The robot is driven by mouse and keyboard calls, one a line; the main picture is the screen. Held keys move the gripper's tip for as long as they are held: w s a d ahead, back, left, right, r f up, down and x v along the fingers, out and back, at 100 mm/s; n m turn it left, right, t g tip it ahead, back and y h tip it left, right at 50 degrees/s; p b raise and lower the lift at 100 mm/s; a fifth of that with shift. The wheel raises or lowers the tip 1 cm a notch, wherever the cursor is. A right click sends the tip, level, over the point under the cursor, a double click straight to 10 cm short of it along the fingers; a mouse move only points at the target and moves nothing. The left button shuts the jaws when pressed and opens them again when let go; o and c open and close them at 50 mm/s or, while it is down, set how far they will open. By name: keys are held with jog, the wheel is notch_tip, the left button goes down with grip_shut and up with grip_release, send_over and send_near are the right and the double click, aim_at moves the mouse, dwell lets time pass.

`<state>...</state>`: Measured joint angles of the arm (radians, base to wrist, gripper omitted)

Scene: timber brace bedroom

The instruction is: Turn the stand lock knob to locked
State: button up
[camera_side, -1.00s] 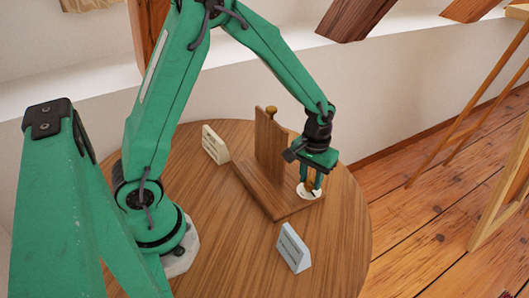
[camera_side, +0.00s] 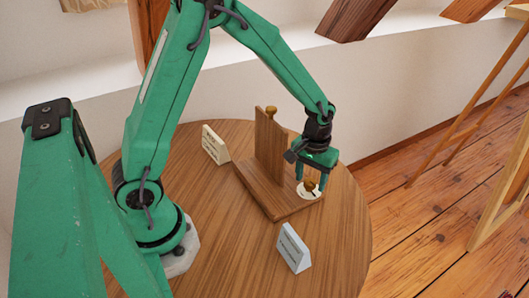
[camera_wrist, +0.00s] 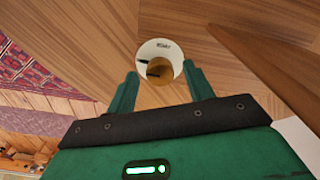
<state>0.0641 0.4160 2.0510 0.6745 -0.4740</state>
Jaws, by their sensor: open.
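The stand lock knob (camera_side: 309,185) is a small brass knob on a round white dial (camera_side: 313,195), at the front right end of the wooden stand's base (camera_side: 285,207). In the wrist view the knob (camera_wrist: 160,72) shows a dark mark on its left part. The white dial (camera_wrist: 160,46) there has small dark print at its top, too small to read, and a dark mark at its left. My gripper (camera_side: 311,180) is open above the dial. In the wrist view, my gripper (camera_wrist: 160,71) has one finger on each side of the knob, with gaps between.
The stand's upright board (camera_side: 271,145) has another brass knob (camera_side: 271,111) at its top. A cream sign (camera_side: 215,145) stands behind left, and a pale blue-grey sign (camera_side: 294,248) stands in front. The round table (camera_side: 345,235) is clear to the right.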

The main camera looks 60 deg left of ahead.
aim_at(310, 181)
jog(key=shift+r, duration=0.1)
jog(key=shift+r, duration=3.8)
jog(key=shift+r, duration=0.1)
jog(key=s+r+m+t, duration=0.4)
jog(key=s+r, duration=0.1)
jog(key=r, duration=0.3)
jog(key=s+a+r, duration=0.1)
jog(key=s+r, duration=0.1)
jog(key=s, duration=0.4)
jog(key=s+a+r+t, duration=0.1)
jog(key=s+r, duration=0.1)
jog(key=s, duration=0.4)
jog(key=shift+s+a+r+m+t, duration=0.2)
jog(key=shift+a+r+m+t, duration=0.1)
jog(key=shift+r+m, duration=0.1)
